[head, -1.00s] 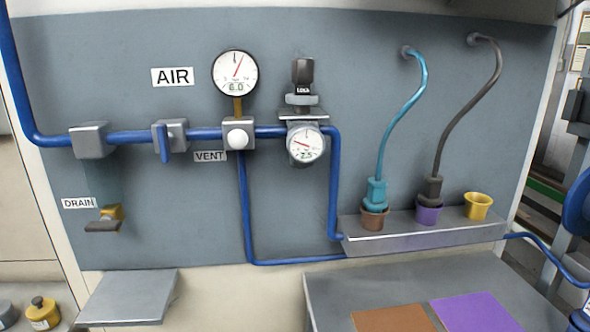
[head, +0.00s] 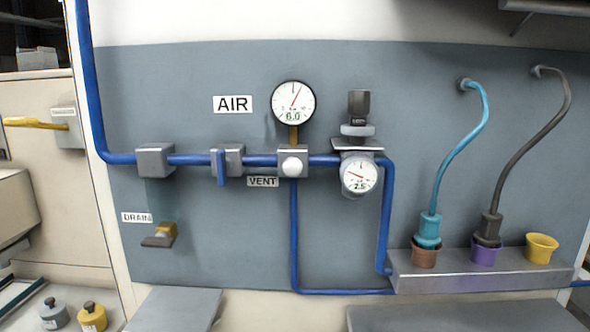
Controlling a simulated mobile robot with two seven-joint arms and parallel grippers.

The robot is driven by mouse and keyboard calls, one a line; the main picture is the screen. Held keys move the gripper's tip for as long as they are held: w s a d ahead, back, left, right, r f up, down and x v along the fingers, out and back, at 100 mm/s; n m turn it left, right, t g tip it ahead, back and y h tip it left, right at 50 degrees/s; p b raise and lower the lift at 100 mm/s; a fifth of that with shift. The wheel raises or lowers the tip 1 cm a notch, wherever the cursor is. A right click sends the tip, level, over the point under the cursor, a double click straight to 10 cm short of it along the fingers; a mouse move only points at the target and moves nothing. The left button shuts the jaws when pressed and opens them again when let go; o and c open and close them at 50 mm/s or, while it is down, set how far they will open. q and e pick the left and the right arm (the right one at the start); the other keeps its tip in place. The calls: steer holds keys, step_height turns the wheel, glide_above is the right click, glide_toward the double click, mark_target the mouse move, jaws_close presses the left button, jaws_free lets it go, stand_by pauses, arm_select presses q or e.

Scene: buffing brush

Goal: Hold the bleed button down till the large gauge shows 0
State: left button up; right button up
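The large round gauge (head: 293,102) stands on a brass stem above the blue air pipe and reads 6.0. Below it, a white round button (head: 291,165) sits on the front of a grey block, beside the VENT label (head: 263,181). I see no label with the word bleed. A smaller gauge (head: 359,174) under the black-knobbed regulator (head: 358,112) reads about 2.5. Neither of my grippers shows in the head view, and nothing touches the white button.
A blue-handled valve (head: 221,166) is left of the button. A brass drain valve (head: 160,236) hangs lower left. A metal rack (head: 450,277) at right holds coloured cups, two with hoses. Grey shelf plate (head: 172,309) is below. The space before the panel looks clear.

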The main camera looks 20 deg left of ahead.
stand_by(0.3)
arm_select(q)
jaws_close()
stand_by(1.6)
